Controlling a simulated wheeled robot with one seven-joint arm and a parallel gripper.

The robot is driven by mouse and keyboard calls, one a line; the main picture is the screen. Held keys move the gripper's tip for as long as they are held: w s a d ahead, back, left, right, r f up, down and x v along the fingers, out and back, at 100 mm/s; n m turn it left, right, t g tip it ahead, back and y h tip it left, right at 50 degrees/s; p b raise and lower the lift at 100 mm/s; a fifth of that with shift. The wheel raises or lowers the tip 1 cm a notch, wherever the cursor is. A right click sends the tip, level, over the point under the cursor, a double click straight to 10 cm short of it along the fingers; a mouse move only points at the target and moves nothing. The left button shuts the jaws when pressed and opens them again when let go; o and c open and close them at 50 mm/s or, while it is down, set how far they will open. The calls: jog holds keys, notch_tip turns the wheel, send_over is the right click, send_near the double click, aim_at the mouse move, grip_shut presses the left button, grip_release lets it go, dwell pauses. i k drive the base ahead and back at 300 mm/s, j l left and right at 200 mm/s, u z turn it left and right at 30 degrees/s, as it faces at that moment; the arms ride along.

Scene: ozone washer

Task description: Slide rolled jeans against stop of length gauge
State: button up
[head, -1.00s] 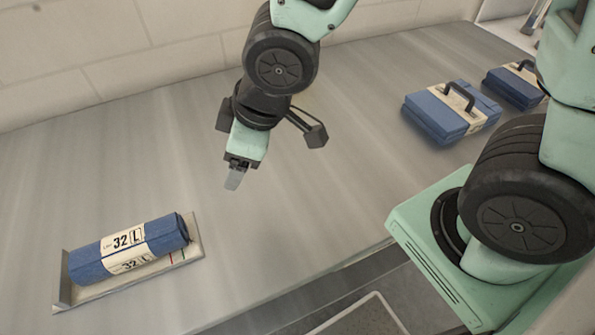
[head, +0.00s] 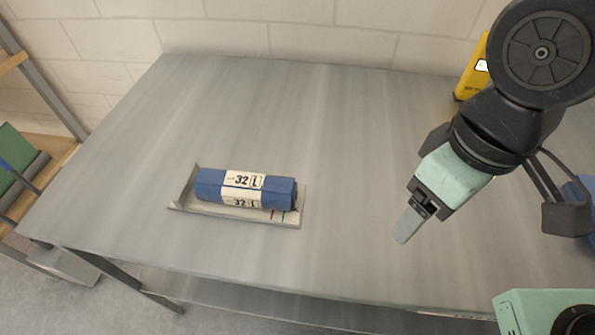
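The rolled jeans (head: 213,187) are a blue roll with a pale paper band marked "32 L". They lie lengthwise in the length gauge (head: 232,212), a shallow pale metal tray on the table. The gauge's upright stop (head: 186,188) is at its left end. The left end of the roll is close to the stop; I cannot tell if they touch. Red and green marks show near the gauge's right end, by the roll's right end. My gripper (head: 404,226) is to the right of the gauge, above the table and clear of the roll. Its fingers look together, with nothing visible between them.
The grey metal table (head: 340,130) is bare around the gauge. A yellow object (head: 473,72) stands at the back right by the brick wall. Something blue (head: 585,205) shows partly at the right edge. A wooden shelf (head: 50,160) stands beyond the table's left end.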

aim_at(247, 188)
jog(key=u, duration=0.3)
jog(key=k+l+u, duration=0.1)
jog(key=u, duration=0.35)
jog(key=k+l+u, duration=0.15)
jog(key=u, duration=0.25)
jog(key=k+l+u, duration=0.15)
jog(key=u, duration=0.3)
